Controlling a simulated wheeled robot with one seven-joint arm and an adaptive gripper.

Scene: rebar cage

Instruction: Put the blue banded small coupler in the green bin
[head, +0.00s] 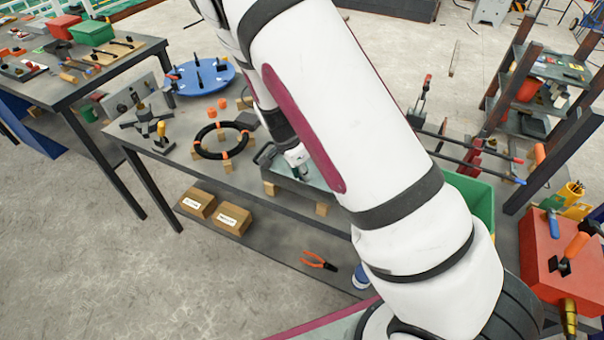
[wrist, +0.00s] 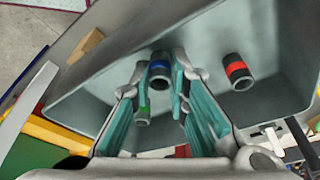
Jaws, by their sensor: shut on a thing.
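The blue banded small coupler (wrist: 159,68) is a grey tube with a blue band. It shows in the wrist view between the fingertips of my gripper (wrist: 159,76), which is shut on it. The coupler is over or in a grey tray (wrist: 75,108); I cannot tell whether it touches the tray floor. Another green container (head: 92,33) stands on the far left table.
A red banded coupler (wrist: 238,72) and a green banded one (wrist: 143,114) lie in the tray. Another banded piece is partly hidden by my gripper. A black ring (head: 222,140) on wooden blocks stands left of the tray. A red toolbox (head: 552,260) is at the right.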

